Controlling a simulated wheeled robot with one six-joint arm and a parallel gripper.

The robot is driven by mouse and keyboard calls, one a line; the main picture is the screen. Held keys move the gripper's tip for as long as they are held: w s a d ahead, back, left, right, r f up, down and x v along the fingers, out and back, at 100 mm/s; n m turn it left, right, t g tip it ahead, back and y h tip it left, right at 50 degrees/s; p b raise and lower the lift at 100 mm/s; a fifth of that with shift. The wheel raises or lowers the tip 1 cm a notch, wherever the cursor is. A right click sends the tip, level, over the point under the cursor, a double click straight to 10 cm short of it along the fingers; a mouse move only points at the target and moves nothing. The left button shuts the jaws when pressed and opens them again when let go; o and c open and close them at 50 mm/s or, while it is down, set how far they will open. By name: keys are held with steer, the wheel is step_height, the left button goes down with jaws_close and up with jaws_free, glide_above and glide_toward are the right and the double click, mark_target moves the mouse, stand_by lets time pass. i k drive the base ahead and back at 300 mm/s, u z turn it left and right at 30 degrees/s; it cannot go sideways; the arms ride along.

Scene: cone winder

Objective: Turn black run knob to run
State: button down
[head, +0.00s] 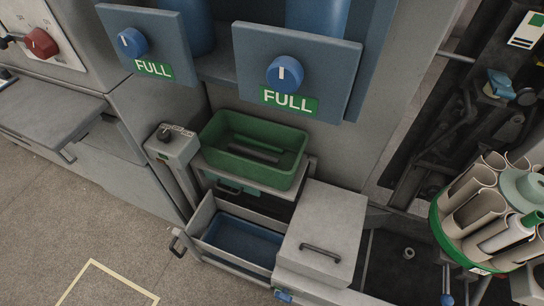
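A black knob (165,134) sits on top of a small grey post box (174,147), left of the green bin. A small label with print lies beside the knob, too small to read. I cannot tell which position the knob points to. My gripper is not in view.
A green bin (212,133) stands right of the post, above an open drawer with a blue inside (240,235). Two blue knobs (284,74) with FULL labels are above. A red knob (41,42) is at upper left. A carousel of tubes (437,227) is at right. Floor at lower left is clear.

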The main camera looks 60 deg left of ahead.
mark_target(164, 135)
steer(key=u, duration=2.6)
